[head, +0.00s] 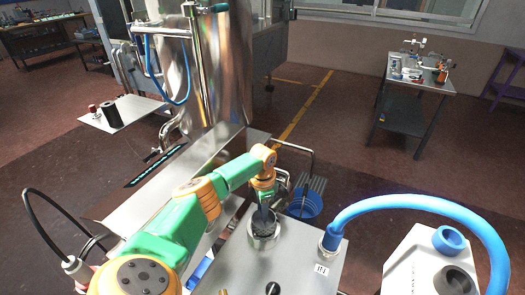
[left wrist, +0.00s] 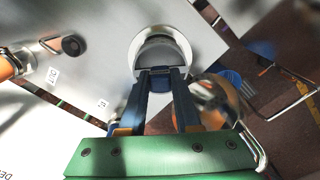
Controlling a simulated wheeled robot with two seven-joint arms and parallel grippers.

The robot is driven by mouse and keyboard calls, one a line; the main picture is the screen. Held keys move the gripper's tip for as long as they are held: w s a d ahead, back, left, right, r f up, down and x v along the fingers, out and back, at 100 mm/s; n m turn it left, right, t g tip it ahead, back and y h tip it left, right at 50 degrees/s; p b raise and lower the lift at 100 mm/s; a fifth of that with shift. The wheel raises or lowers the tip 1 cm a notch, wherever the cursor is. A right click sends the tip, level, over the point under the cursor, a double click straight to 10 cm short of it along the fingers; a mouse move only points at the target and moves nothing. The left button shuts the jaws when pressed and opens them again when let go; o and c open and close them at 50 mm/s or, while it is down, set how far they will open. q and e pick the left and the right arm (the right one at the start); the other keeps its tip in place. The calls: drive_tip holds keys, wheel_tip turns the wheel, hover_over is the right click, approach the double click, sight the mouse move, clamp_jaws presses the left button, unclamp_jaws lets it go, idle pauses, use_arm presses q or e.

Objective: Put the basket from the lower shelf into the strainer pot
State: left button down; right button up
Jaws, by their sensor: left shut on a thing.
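The strainer pot (head: 262,243) is a round metal opening on the metal-topped unit, below my left gripper (head: 263,208). In the left wrist view, its bright rim (left wrist: 137,50) surrounds a grey basket (left wrist: 163,50). My left gripper, which shows there with two dark blue fingers (left wrist: 161,73), is shut on the near edge of the basket. The basket (head: 264,226) sits at the pot's mouth, at least partly inside the rim. How deep it sits, and whether it touches the bottom, I cannot tell. My right gripper is not in view.
A blue bucket (head: 304,206) stands on the floor behind the pot. A tall shiny tank (head: 222,75) rises behind my arm. A side table (head: 418,84) stands far right.

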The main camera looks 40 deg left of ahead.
use_arm(q)
drive_tip(key=shift+f+b, duration=1.55)
drive_tip(key=shift+f, duration=0.75)
drive_tip(key=shift+f, duration=0.25)
drive_tip(key=shift+s, duration=0.1)
drive_tip(key=c, duration=0.5)
unclamp_jaws()
drive_tip(key=shift+c, duration=0.2)
wheel_tip(320, 180, up, 7)
drive_tip(key=shift+r, duration=0.1)
